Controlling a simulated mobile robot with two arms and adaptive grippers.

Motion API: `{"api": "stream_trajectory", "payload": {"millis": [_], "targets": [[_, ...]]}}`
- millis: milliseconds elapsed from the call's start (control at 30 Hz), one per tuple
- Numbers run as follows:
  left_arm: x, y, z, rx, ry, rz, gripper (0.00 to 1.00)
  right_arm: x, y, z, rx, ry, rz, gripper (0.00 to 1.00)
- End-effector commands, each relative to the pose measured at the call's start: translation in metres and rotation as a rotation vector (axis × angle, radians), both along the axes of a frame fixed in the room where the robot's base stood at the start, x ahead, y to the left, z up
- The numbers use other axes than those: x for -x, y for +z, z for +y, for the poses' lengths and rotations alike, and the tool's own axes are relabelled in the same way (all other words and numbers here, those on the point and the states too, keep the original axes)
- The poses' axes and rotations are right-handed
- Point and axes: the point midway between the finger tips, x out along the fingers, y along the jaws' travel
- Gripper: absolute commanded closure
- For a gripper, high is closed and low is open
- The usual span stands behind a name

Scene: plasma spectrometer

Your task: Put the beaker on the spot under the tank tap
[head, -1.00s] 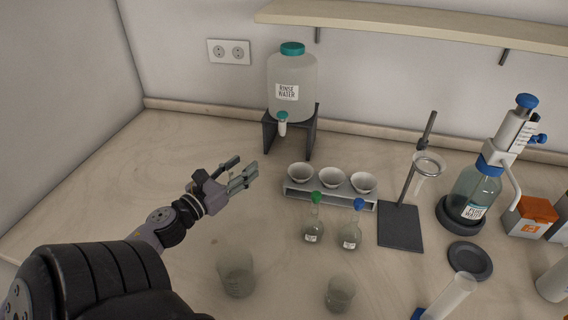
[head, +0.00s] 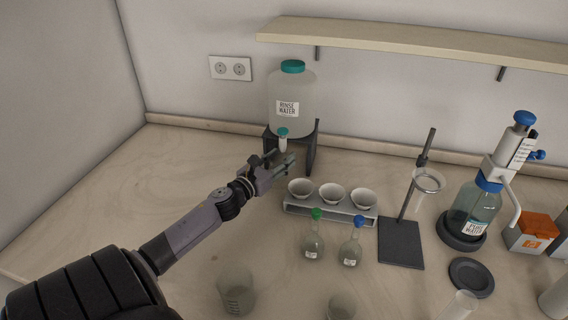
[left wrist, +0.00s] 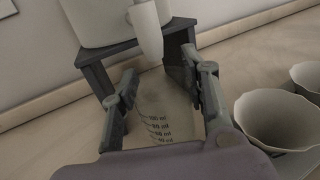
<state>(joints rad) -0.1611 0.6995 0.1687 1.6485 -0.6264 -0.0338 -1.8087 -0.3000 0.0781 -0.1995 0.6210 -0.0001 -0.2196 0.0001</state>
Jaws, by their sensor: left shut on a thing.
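My left gripper (head: 283,162) is in front of the tank's stand, just below and in front of the tap (head: 283,138). In the left wrist view its two fingers (left wrist: 160,100) are closed on the sides of a clear beaker (left wrist: 158,112) with black graduation marks. The beaker is hard to make out in the head view, where my gripper covers it. The rinse water tank (head: 291,85), with a teal lid, sits on a dark stand (head: 312,150). The tap's spout also shows in the left wrist view (left wrist: 148,38), beyond the beaker. I cannot tell whether the beaker touches the bench.
A rack of white bowls (head: 331,208) stands close right of my gripper. Two flasks (head: 313,240) (head: 351,245) stand in front of it. Two more glass beakers (head: 236,290) (head: 341,306) are near the front. A ring stand (head: 401,242) is farther right. The left bench is clear.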

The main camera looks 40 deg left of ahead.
Motion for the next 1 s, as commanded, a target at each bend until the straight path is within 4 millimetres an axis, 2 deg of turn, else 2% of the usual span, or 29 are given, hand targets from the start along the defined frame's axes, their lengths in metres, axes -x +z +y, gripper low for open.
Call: {"api": "stream_trajectory", "payload": {"millis": [267,400,500,933,967,1000], "targets": [[-0.021,0.001,0.002,0.001,-0.001,-0.002,0.86,0.000,0.004,0.000,-0.001,0.001,0.000,1.00],[-0.021,-0.022,0.001,0.008,0.002,0.001,0.86,0.000,0.003,0.000,-0.001,0.001,0.000,1.00],[-0.021,-0.032,0.002,0.005,0.001,-0.001,0.86,0.000,0.004,0.000,-0.001,0.001,0.001,1.00],[-0.020,-0.040,0.002,0.001,-0.001,0.000,0.86,0.001,-0.001,0.000,0.000,0.001,0.001,1.00],[-0.020,-0.038,0.002,0.001,-0.001,0.001,0.56,0.001,0.001,0.000,0.001,0.001,0.002,1.00],[-0.020,-0.038,0.002,0.001,-0.001,0.001,0.54,0.001,0.001,0.000,0.001,0.001,0.002,1.00]]}}
